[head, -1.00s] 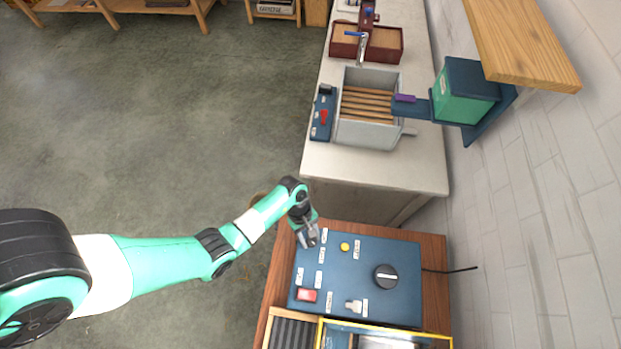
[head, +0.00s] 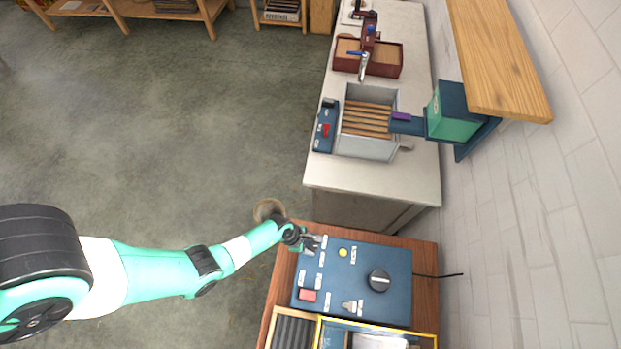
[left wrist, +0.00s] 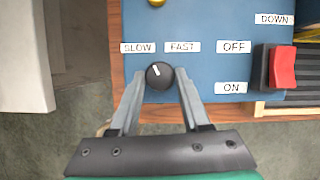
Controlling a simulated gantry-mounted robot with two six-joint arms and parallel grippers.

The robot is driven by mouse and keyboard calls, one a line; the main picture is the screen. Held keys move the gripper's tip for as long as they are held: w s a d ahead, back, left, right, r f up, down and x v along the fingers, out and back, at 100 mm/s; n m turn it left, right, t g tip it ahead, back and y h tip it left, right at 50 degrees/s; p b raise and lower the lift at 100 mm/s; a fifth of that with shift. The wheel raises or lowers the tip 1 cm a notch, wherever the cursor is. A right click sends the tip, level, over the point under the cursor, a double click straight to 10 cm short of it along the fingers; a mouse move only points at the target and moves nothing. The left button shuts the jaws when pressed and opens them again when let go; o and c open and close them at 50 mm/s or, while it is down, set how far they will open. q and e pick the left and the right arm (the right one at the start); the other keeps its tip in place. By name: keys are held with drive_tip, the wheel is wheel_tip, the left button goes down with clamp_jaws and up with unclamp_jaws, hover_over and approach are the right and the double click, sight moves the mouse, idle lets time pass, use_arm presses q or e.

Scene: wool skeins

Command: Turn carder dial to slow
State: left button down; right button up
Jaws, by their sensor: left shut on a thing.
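The carder dial is a small round black knob (left wrist: 160,76) on a blue control panel (left wrist: 215,68). Its white mark points up and slightly left, between the SLOW label (left wrist: 137,47) and the FAST label (left wrist: 182,47). My left gripper (left wrist: 160,80) is shut on the knob, one finger on each side. In the head view my left gripper (head: 315,242) is at the panel's upper left corner and hides the knob. My right gripper is not in view.
The panel (head: 335,275) also has a yellow button (head: 343,252), a larger black dial (head: 379,280), a red rocker switch (head: 308,295) and a grey toggle (head: 349,306). A counter with a sink basin (head: 365,146) stands beyond. Open floor lies left.

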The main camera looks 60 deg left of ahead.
use_arm(q)
drive_tip(key=n+p, duration=0.1)
drive_tip(key=n+y+p, duration=0.1)
drive_tip(key=n, duration=0.1)
drive_tip(key=shift+s+d+r+t+p, duration=0.1)
drive_tip(key=shift+d+r+t+p, duration=0.05)
drive_tip(key=shift+t+p, duration=0.15)
drive_tip(key=shift+n+y, duration=0.3)
drive_tip(key=shift+n, duration=0.1)
drive_tip(key=shift+c, duration=1.9)
unclamp_jaws()
